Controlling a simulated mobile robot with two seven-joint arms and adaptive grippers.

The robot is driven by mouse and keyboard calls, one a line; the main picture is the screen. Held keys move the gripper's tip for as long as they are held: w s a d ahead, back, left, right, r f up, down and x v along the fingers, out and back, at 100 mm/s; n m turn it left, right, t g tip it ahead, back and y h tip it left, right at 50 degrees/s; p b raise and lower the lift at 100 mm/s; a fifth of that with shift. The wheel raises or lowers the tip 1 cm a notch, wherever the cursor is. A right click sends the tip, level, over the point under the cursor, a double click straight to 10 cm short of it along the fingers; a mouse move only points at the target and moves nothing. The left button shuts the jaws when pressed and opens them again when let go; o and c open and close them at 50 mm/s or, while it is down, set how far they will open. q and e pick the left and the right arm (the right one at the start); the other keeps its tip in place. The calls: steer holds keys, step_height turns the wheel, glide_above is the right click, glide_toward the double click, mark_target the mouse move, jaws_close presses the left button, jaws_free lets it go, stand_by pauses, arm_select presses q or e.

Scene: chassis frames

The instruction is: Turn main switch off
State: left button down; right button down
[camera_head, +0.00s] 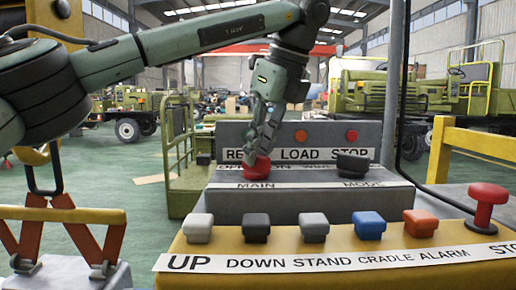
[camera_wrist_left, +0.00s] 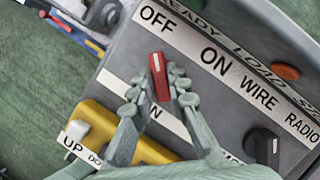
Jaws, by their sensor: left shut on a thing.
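The main switch is a red knob (camera_head: 257,171) above the MAIN label on the grey control box (camera_head: 300,203). In the left wrist view the red knob (camera_wrist_left: 160,80) has a white line at its upper end, pointing up the picture, toward the OFF word rather than ON. My left gripper (camera_head: 257,157) comes down from above and is shut on the knob. In the left wrist view the left gripper's fingers (camera_wrist_left: 158,94) stand on either side of it and hide part of the MAIN label. My right gripper is in neither view.
A black mode knob (camera_head: 353,164) sits right of the switch. In front, a yellow box (camera_head: 330,244) carries several push buttons and a red mushroom stop button (camera_head: 486,205). Green vehicles stand behind.

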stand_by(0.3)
arm_select(q)
steer(key=c, duration=1.5)
jaws_free()
steer(key=shift+r, duration=0.1)
steer(key=v, duration=1.1)
steer(key=shift+s+r, duration=0.1)
steer(key=shift+r, duration=0.3)
